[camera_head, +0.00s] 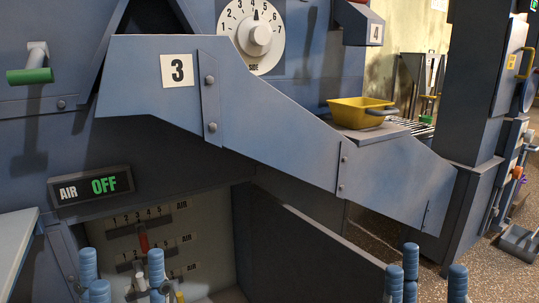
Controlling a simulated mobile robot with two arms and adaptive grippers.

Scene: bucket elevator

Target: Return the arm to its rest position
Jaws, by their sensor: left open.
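My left gripper (125,279) is at the bottom left edge of the head view, with blue ribbed fingers pointing up and spread apart. My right gripper (433,281) is at the bottom right edge, also with blue fingers pointing up and apart. It is open and looks empty. The rest of both arms is out of view.
A blue sloping chute (270,130) marked 3 crosses the middle. A yellow bucket (360,111) sits behind it. A dial (260,35), a green-tipped handle (30,75) and an AIR OFF display (90,187) are on the machine. Brown floor (370,240) shows at right.

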